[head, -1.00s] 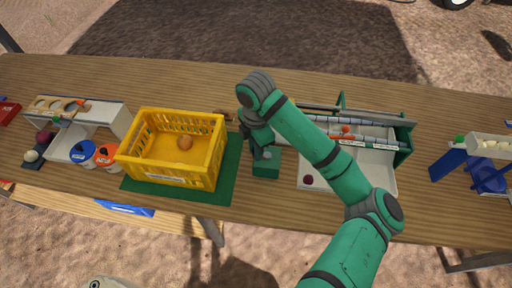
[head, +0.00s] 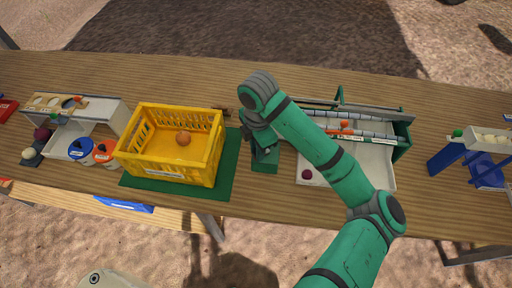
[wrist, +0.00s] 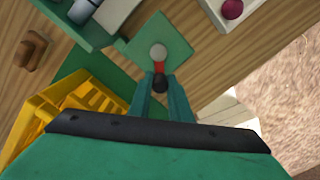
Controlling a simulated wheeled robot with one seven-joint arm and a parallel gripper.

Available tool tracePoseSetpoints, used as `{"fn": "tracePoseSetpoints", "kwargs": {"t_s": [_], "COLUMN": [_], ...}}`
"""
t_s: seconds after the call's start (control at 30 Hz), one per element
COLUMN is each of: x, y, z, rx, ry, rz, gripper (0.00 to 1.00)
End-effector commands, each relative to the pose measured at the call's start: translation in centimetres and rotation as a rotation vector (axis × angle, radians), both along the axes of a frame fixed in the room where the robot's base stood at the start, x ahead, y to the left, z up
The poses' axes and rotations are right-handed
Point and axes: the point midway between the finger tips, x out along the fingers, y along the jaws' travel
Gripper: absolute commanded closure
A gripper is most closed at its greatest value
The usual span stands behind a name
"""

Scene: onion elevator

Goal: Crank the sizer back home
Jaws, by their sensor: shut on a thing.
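The sizer (head: 402,137) is a green-framed machine with grey rollers (head: 360,134) and a white tray (head: 375,172), right of centre on the table in the head view. In the wrist view its crank shows as a short red arm (wrist: 159,67) with a pale round hub (wrist: 158,51) over a green plate (wrist: 178,48). The crank's dark knob (wrist: 160,84) sits between the fingertips of my gripper (wrist: 161,92), which is shut on it. In the head view my gripper (head: 265,150) points down over the green plate at the sizer's left end, and my arm hides part of the rollers.
A yellow crate (head: 165,174) with an orange-brown onion (head: 183,138) stands on a green mat (head: 231,160) close left of my gripper. A dark red onion (head: 307,174) lies in the tray. Small orange pieces (head: 345,126) are at the rollers. A blue stand (head: 450,155) is far right.

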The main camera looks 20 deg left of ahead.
Motion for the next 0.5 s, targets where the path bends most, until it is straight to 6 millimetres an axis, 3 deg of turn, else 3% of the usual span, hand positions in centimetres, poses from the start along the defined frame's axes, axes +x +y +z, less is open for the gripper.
{"fn": "tracePoseSetpoints", "kwargs": {"t_s": [0.5], "x": [-0.28], "y": [-0.63], "z": [-0.10], "rx": [-0.001], "ry": [0.003], "rz": [0.001], "gripper": [1.00]}}
